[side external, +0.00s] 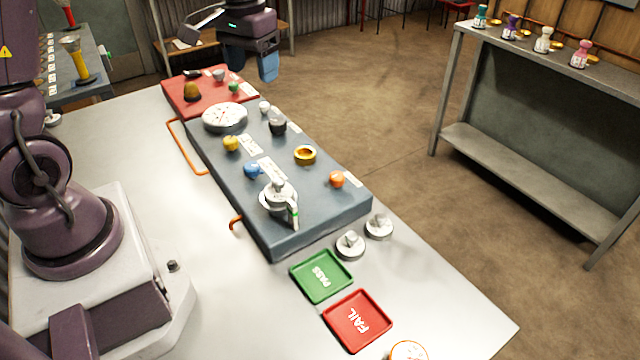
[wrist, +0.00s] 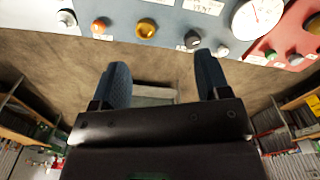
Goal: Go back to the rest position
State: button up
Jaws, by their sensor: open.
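My gripper (side external: 268,72) hangs in the air at the top of the side external view, to the right of the red end of the panel. Nothing is held. The blue-grey panel (side external: 315,212) lies on the pale table, apart from the fingers, with a round white gauge, several coloured knobs and a white lever valve on it. The panel also runs along the top of the wrist view (wrist: 175,18).
A green PASS tray (side external: 303,288) and a red FAIL tray (side external: 340,330) lie on the table (side external: 440,300) near the panel's front end. Two white round fittings sit by them. A grey shelf bench (side external: 530,180) with several small coloured items stands at right. Open floor lies between.

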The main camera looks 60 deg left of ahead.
jog(key=s+d+r+m+t, duration=0.2)
jog(key=s+d+r, duration=0.2)
jog(key=s+d, duration=0.2)
jog(key=s+d+r+m+t, duration=0.2)
jog(key=s+d+r, duration=0.3)
jog(key=s, duration=0.3)
jog(key=shift+s+d+t, duration=0.25)
jog(key=shift+d+t, duration=0.35)
jog(key=shift+d, duration=0.3)
jog(key=shift+a+f, duration=0.1)
jog(key=n+g, duration=0.6)
send_near(277, 121)
notch_tip(277, 121, down, 10)
jog(key=shift+s+r, duration=0.15)
